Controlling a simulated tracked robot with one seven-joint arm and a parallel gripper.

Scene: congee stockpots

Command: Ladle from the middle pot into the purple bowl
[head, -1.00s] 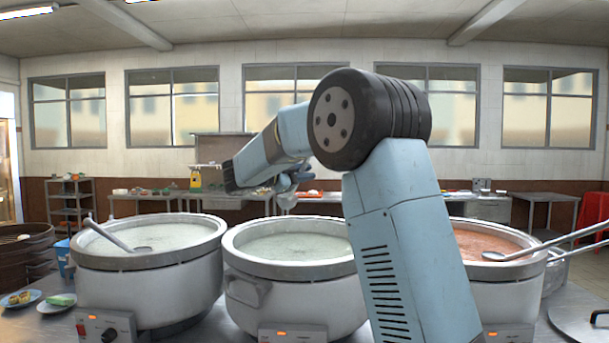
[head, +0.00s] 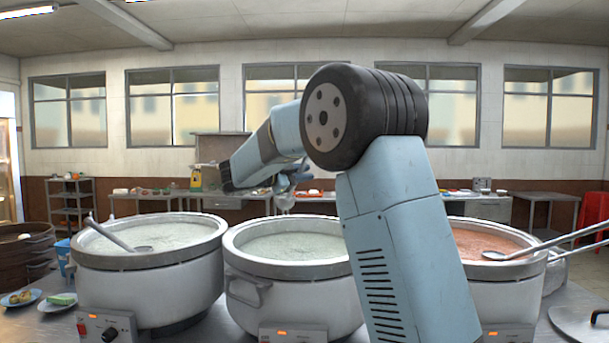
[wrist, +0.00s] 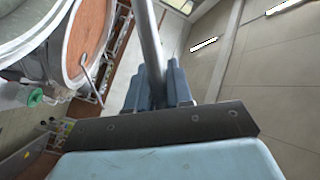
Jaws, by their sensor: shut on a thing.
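The middle pot (head: 290,270) is white with a grey rim and holds pale congee (head: 290,246). My gripper (head: 288,182) is above and beyond that pot's far rim, partly hidden behind my own wrist. In the wrist view my gripper (wrist: 155,88) is shut on the ladle's metal handle (wrist: 149,40), which runs up out of the picture. The ladle's end (head: 285,201) seems to hang just under the fingers in the head view; whether it holds congee cannot be told. I see no purple bowl in either view.
The left pot (head: 150,285) has pale congee and a ladle (head: 118,238) resting in it. The right pot (head: 500,290) has reddish congee and another ladle (head: 540,245). Small plates (head: 20,299) lie at the left. A lid (head: 580,325) lies at the right.

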